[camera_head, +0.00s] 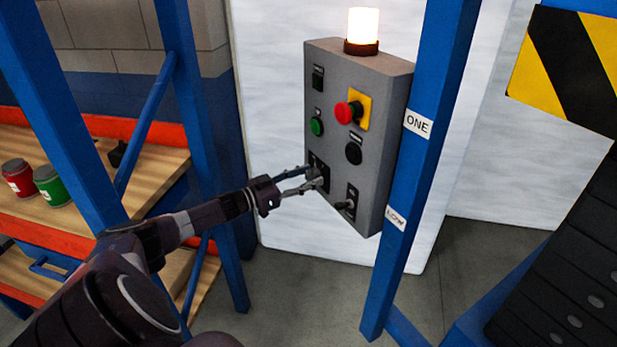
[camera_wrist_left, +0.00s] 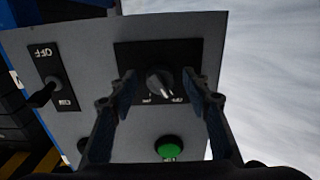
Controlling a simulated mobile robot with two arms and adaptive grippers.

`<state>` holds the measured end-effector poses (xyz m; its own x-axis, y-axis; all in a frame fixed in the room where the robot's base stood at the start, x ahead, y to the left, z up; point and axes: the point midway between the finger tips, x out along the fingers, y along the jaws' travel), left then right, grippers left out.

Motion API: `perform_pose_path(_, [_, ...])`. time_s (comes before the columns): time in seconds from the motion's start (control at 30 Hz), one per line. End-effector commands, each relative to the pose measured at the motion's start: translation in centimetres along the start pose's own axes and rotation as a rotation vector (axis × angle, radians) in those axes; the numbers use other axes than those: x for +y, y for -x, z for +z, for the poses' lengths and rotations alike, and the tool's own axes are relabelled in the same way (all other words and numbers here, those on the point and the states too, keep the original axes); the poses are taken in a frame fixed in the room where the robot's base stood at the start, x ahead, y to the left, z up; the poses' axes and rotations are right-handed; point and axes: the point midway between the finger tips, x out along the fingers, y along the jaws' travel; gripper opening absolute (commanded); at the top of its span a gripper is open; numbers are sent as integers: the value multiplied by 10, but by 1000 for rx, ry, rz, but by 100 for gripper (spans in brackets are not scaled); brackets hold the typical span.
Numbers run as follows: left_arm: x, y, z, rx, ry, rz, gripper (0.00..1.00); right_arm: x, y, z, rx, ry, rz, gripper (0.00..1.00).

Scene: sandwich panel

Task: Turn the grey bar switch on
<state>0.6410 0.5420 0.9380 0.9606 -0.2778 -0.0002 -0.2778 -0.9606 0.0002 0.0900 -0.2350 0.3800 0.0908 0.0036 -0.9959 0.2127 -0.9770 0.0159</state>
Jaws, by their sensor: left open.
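The grey bar switch (camera_wrist_left: 160,82) is a dark round knob with a light grey bar on a black plate, tilted a little in the left wrist view. Small labels beside its lower edge are too blurred to read. My left gripper (camera_head: 316,178) is open, with its fingertips at the lower left of the grey control panel (camera_head: 368,90). In the left wrist view its two fingers (camera_wrist_left: 160,88) stand on either side of the knob with gaps; contact with the panel is unclear. In the head view the gripper partly hides the knob. My right gripper is not in view.
A black lever switch (camera_wrist_left: 42,95) marked OFF is beside the knob's plate. A green button (camera_head: 316,126), a red button (camera_head: 345,112) and a black button (camera_head: 353,153) are above. A lit lamp (camera_head: 362,28) tops the panel. A blue post (camera_head: 425,150) stands close right.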

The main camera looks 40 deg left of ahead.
Motion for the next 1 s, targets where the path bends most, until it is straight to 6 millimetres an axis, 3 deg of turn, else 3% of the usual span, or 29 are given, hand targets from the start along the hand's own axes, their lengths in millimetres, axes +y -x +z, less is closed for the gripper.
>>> perform_pose_path(0.33, [0, -2, 0, -1, 0, 0, 44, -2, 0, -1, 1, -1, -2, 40])
perform_pose_path(0.7, [0, -2, 0, 0, 0, 0, 3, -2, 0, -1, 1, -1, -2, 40])
perform_pose_path(1.0, [0, -2, 1, 0, -35, 0, 2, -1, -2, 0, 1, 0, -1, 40])
